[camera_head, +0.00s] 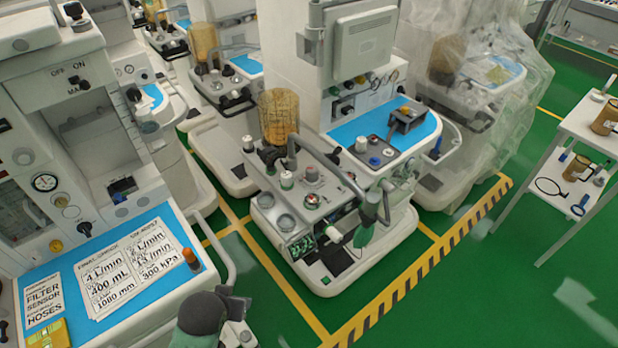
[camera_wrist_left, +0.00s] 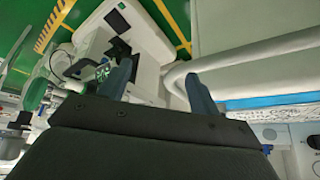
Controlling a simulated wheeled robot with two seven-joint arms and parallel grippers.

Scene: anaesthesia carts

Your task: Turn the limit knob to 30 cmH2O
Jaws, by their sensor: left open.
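The middle cart carries a grey absorber block (camera_head: 307,198) with several knobs on top. No scale or cmH2O marking is readable, so I cannot tell which is the limit knob. My left gripper (camera_head: 233,296) is low in the head view, beside the near cart's front rail. My right gripper is not in view.
The near cart's blue worktop (camera_head: 60,285) holds printed cards and an orange-capped item (camera_head: 191,258). Its pale rail (camera_wrist_left: 250,50) passes close to my fingers.

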